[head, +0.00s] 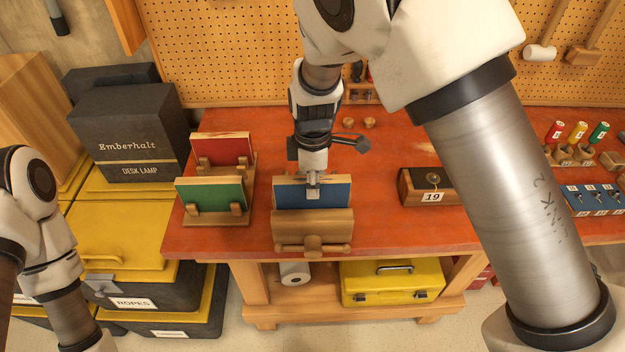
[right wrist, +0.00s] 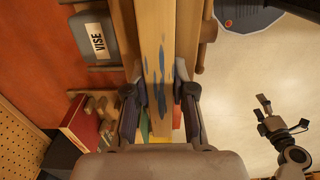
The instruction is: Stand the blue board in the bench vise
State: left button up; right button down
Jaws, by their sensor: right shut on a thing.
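The blue board (head: 337,196) stands upright at the wooden bench vise (head: 290,228), its lower part hidden behind the front jaw. My right gripper (head: 313,190) is over the middle of its top edge and shut on it. In the right wrist view the board's paint-smeared wooden edge (right wrist: 158,50) runs between the two fingers (right wrist: 160,100), with vise wood on both sides. I cannot tell whether the board's bottom rests in the vise. My left gripper (right wrist: 283,114) shows in the right wrist view, empty with fingers apart, away from the bench; the head view shows only its arm.
Red (head: 222,149) and green (head: 212,194) boards stand in wooden holders left of the vise. A wooden box marked 19 (head: 426,187) sits to the right. A grey block labelled VISE (right wrist: 97,38) is beside the vise. Yellow-lidded bins (head: 120,225) stand left of the bench.

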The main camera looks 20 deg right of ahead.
jog(key=shift+f+b, duration=0.45)
jog(key=shift+f, duration=0.5)
jog(key=c, duration=0.9)
grip_release()
jog(key=shift+r, duration=0.1)
notch_tip(320, 180, up, 10)
jog(key=p, duration=0.8)
jog(key=shift+p, duration=0.3)
